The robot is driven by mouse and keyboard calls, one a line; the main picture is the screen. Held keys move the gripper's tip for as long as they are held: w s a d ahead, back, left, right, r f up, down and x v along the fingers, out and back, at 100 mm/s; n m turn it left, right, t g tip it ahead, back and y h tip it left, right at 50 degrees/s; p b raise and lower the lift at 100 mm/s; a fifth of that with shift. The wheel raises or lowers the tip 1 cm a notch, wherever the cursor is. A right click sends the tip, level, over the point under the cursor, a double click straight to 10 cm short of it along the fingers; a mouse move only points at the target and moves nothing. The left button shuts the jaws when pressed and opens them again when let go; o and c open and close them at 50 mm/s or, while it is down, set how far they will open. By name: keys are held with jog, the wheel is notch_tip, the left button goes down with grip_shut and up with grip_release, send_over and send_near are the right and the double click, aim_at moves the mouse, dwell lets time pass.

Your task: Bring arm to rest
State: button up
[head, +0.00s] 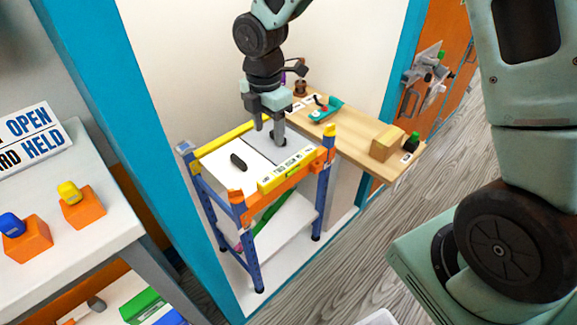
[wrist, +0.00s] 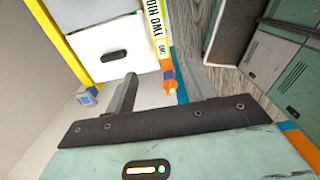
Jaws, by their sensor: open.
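My gripper (head: 274,128) hangs from the arm above the top of a small blue and orange shelf unit (head: 238,207) in the head view. Its two fingers are apart, with nothing between them. I cannot tell whether the fingertips touch the top.
A wooden board (head: 350,135) beside the shelf unit holds a cardboard box (head: 387,141), a teal tool (head: 326,110) and small items. Blue posts (head: 160,150) frame the locker bay. A white table (head: 90,225) with orange blocks stands at left. Wooden floor (head: 350,270) is clear at front.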

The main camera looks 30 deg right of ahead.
jog(key=s+a+r+m+p, duration=0.3)
jog(key=s+r+m, duration=0.4)
jog(key=s, duration=0.6)
jog(key=s+a+r+m+p, duration=0.3)
jog(key=s+r+m+p, duration=0.3)
jog(key=s+r, duration=0.4)
jog(key=s+m, duration=0.1)
jog(key=s, duration=0.2)
jog(key=shift+s+y+p, duration=0.3)
jog(key=shift+s+y, duration=0.1)
